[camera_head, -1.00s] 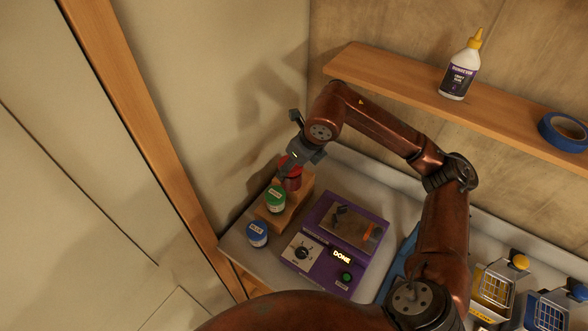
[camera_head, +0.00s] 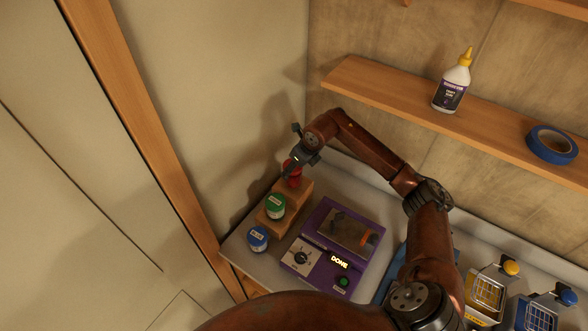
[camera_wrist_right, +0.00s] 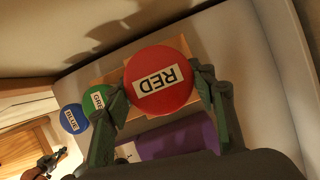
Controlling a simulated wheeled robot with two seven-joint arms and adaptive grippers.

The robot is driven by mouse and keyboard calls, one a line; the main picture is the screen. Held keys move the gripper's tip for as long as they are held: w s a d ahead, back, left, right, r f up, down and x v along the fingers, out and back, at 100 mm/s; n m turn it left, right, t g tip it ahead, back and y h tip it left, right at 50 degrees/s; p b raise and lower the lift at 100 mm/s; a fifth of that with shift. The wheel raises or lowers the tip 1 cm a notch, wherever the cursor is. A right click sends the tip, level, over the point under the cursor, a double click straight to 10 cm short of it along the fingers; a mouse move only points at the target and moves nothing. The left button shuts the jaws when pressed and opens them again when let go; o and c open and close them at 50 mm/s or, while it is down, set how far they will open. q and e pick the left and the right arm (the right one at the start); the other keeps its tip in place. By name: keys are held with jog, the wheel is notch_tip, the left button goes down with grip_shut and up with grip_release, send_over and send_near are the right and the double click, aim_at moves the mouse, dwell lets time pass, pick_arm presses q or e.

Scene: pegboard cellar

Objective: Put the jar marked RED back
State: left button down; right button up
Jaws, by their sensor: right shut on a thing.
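The jar marked RED (camera_wrist_right: 160,82) has a red lid and sits between the fingers of my right gripper in the right wrist view. In the head view the red jar (camera_head: 292,175) is over the far end of a wooden block (camera_head: 300,198). My right gripper (camera_head: 297,168) is shut on it from above and hides part of it. I cannot tell whether the jar's base touches the block. A green-lidded jar (camera_head: 275,204) stands on the nearer part of the block. A blue-lidded jar marked BLUE (camera_head: 258,237) stands in front, at the counter's left edge.
A purple machine (camera_head: 328,250) with a lit DONE display stands right of the block. A shelf (camera_head: 400,95) above holds a glue bottle (camera_head: 453,85) and blue tape (camera_head: 551,144). Wire-basket devices (camera_head: 486,290) stand at right. The wall is close behind the block.

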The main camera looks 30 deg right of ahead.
aim_at(298, 168)
jog(key=shift+f, duration=0.65)
jog(key=o, duration=1.6)
jog(key=b+v, duration=0.1)
jog(key=v, duration=0.3)
jog(key=shift+d+r, duration=0.15)
jog(key=shift+r, duration=0.05)
jog(key=s+d+b, duration=0.1)
jog(key=s, duration=0.3)
jog(key=s+d+b, duration=0.1)
jog(key=s, duration=0.2)
jog(key=s+d+b, duration=0.1)
jog(key=s+d, duration=0.1)
jog(key=s, duration=0.2)
jog(key=shift+s+d+r, duration=0.15)
jog(key=shift+s+r, duration=0.1)
jog(key=shift+s, duration=0.05)
